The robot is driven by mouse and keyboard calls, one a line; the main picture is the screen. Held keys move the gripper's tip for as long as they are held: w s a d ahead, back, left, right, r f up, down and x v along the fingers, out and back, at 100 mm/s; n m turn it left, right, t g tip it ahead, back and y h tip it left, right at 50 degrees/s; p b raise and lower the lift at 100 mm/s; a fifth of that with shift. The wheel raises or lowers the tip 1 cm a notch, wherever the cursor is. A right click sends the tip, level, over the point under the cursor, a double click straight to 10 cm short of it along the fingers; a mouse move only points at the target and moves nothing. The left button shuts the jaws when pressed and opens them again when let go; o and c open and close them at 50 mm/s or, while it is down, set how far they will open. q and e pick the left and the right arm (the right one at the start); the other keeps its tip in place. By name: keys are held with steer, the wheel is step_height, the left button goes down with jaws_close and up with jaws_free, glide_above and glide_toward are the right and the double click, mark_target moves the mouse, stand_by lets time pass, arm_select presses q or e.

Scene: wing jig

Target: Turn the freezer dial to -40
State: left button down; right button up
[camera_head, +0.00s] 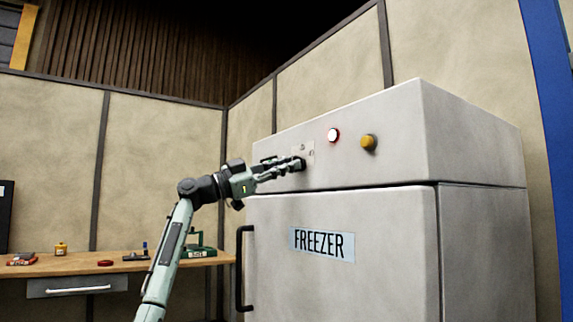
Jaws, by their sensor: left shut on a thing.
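The freezer (380,215) is a large pale grey cabinet with a blue-white label reading FREEZER. Its upper panel carries a small marked plate (309,148) on the left. My left gripper (297,165) reaches in from the left and is shut on the dark dial (301,164) at the lower edge of that plate. The gripper hides most of the dial, and the markings are too small to read, so I cannot tell its setting. My right gripper is not in view.
A white button with a red rim (333,134) and a yellow knob (368,142) sit right of the plate. A dark door handle (241,268) stands out below my gripper. A wooden bench (130,266) with several small items stands at left.

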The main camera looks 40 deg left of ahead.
arm_select(q)
steer(key=m+g, duration=0.1)
steer(key=m, duration=0.2)
steer(key=shift+w+r+m+h, duration=0.1)
steer(key=shift+m+h, duration=0.2)
steer(key=shift+h, duration=0.1)
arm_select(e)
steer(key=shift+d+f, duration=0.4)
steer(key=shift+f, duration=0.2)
arm_select(q)
steer(key=shift+a, duration=0.1)
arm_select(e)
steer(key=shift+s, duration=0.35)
arm_select(q)
steer(key=c, duration=1.7)
jaws_free()
steer(key=shift+w, duration=0.1)
steer(key=shift+o, duration=0.7)
steer(key=v, duration=1.2)
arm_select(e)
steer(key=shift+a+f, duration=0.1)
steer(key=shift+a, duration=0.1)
